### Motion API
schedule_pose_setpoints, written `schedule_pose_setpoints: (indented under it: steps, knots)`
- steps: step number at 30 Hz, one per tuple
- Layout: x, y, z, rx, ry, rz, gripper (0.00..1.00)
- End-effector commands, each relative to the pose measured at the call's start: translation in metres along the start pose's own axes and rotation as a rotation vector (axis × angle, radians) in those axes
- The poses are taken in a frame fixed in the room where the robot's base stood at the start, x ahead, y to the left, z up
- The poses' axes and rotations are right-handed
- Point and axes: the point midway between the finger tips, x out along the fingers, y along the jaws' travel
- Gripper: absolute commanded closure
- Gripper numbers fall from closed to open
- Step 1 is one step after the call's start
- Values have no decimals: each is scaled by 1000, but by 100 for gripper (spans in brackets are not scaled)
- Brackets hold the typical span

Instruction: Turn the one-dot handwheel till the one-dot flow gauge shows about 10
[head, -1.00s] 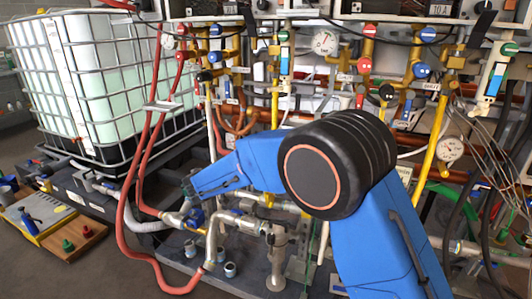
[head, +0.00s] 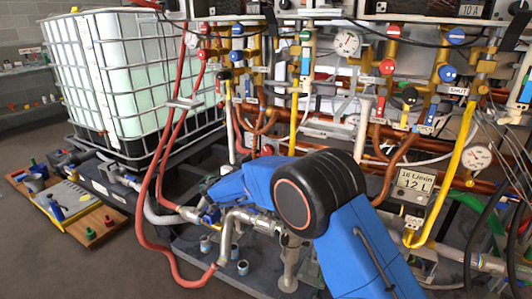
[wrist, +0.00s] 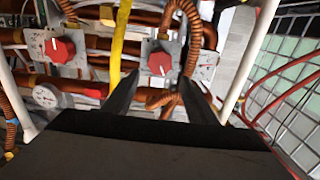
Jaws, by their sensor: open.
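Round red and blue handwheels sit on the yellow pipework in the head view, such as a red one (head: 387,66) and a blue one (head: 447,73). Their dot marks are too small to count, so I cannot tell which is the one-dot handwheel. A white dial gauge (head: 347,43) is at the upper middle and another (head: 477,157) at the right; their dots and readings are not legible. In the wrist view my gripper (wrist: 162,75) is open and empty, its fingers below and either side of a red knob (wrist: 160,58). The head view does not show the fingers clearly.
A second red knob (wrist: 58,48) and a small white gauge (wrist: 46,96) are at left in the wrist view. A plate (head: 414,187) reads 16 L/min, 12 L. Red hoses (head: 150,190) and a caged tank (head: 130,85) stand left.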

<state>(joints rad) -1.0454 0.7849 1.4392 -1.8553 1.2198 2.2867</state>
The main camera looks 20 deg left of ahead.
Motion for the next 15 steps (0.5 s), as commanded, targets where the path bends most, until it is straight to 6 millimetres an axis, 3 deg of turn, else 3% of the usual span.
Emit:
schedule_pose_setpoints:
  steps: [6, 15]
  knots:
    - [41, 1, 0, 2, 0, 3, 48]
    - [84, 1, 0, 0, 0, 2, 48]
